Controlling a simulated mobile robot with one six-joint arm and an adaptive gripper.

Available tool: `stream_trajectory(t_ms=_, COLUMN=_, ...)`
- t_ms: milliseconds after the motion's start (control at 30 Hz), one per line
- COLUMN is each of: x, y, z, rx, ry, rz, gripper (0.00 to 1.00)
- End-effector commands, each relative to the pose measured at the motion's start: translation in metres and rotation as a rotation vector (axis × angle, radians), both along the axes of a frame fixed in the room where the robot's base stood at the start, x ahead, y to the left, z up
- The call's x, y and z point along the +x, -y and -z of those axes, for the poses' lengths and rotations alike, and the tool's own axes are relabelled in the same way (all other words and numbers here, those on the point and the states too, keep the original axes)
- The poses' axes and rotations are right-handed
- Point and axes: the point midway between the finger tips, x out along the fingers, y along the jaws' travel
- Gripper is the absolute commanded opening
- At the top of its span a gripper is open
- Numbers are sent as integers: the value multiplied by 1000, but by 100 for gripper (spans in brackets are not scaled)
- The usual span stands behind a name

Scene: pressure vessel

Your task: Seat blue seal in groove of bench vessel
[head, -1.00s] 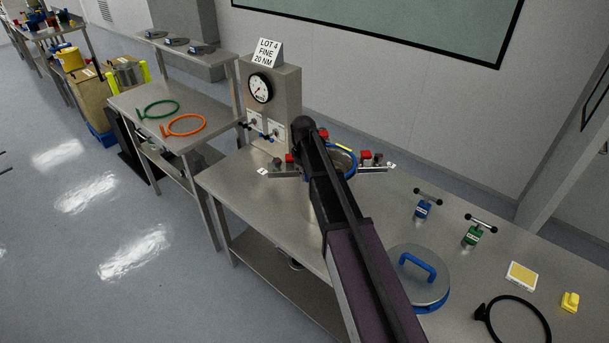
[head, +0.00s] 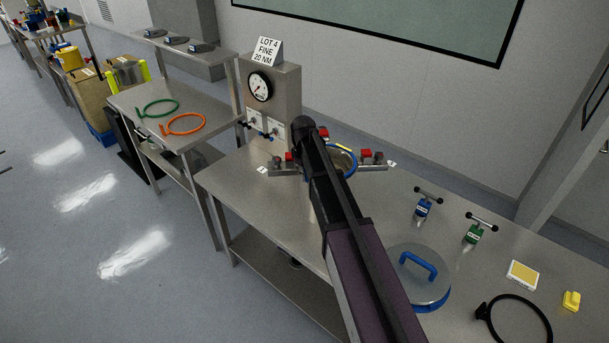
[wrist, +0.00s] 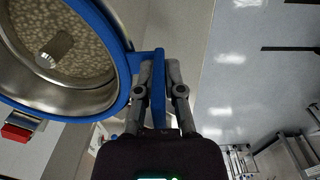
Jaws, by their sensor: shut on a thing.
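The blue seal (wrist: 118,35) is a ring with a flat tab, and my gripper (wrist: 160,75) is shut on that tab. In the wrist view the ring lies around the round metal mouth of the bench vessel (wrist: 85,97). In the head view the blue seal (head: 351,160) shows at the vessel's top, partly behind my arm. I cannot tell whether it is down in the groove or just above it. The vessel's inside shows a pale speckled bottom and a short metal cylinder. My gripper is hidden by my arm in the head view.
Red-ended clamps (head: 366,154) stick out around the vessel. A gauge panel (head: 272,95) stands behind left. A lid with a blue handle (head: 418,265), two small T-handled tools (head: 422,208) and a black ring (head: 515,322) lie to the right. Green and orange rings (head: 184,124) lie on the left table.

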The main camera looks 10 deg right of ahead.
Motion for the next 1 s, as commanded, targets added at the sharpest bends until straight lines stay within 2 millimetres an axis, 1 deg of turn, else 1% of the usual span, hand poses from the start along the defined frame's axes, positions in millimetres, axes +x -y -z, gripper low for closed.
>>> stream_trajectory(t_ms=67, x=0, y=0, z=2, rx=0, ry=0, rz=0, gripper=0)
stream_trajectory(t_ms=100, x=0, y=0, z=1, rx=0, ry=0, rz=0, gripper=23)
stream_trajectory(t_ms=167, x=0, y=0, z=1, rx=0, ry=0, rz=0, gripper=41)
stream_trajectory(t_ms=200, x=0, y=0, z=1, rx=0, ry=0, rz=0, gripper=52)
stream_trajectory(t_ms=667, x=0, y=0, z=0, rx=0, ry=0, rz=0, gripper=52)
stream_trajectory(t_ms=867, x=0, y=0, z=-8, rx=0, ry=0, rz=0, gripper=52)
stream_trajectory(t_ms=1000, x=0, y=0, z=-17, rx=0, ry=0, rz=0, gripper=52)
